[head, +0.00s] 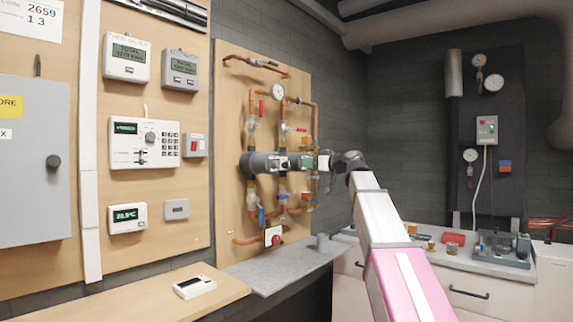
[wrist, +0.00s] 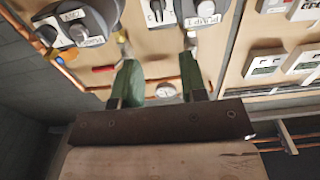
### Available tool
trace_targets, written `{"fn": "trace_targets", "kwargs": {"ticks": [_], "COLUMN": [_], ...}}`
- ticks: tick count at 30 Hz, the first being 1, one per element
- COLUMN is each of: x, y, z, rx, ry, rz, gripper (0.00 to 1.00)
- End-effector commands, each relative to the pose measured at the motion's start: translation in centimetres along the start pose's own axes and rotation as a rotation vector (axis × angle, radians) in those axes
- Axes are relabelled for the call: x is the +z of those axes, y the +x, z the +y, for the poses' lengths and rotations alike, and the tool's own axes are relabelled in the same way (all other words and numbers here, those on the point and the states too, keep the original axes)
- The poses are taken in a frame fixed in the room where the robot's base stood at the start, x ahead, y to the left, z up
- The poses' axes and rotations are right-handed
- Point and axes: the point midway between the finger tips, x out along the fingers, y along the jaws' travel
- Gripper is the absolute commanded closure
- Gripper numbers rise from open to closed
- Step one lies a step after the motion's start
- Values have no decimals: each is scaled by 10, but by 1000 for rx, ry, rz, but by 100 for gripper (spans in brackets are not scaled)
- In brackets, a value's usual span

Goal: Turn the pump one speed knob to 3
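The pump unit with dark rounded bodies (head: 258,163) sits on copper pipes on the wooden board in the head view. In the wrist view, pump one (wrist: 205,12) shows at the top, its label upside down, just beyond the right finger's tip. Its knob and pointer setting are too small to read. My gripper (wrist: 156,42) is open, with two green-padded fingers apart and nothing between them. In the head view, my gripper (head: 340,160) is at the right end of the pump row, partly hiding it. I cannot tell whether it touches anything.
A second labelled pump body (wrist: 75,25) is at the left in the wrist view, and a small white switch box (wrist: 158,10) lies between the pumps. Pipes and a gauge (head: 278,91) surround the pumps. A grey shelf (head: 270,270) is below; wall controllers (head: 145,142) are left.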

Motion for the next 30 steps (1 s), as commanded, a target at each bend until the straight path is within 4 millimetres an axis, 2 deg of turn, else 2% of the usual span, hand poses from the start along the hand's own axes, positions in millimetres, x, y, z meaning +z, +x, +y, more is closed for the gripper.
{"fn": "trace_targets", "kwargs": {"ticks": [5, 12, 18, 24, 30], "x": [-1, -1, 0, 0, 1], "y": [20, 64, 92, 105, 106], "z": [1, 1, 1, 1, 0], "rx": [-1, -2, 0, 1, 1], "ry": [0, 1, 1, 0, 0], "rz": [0, -1, -2, -2, -1], "gripper": [61, 61, 61, 61, 61]}}
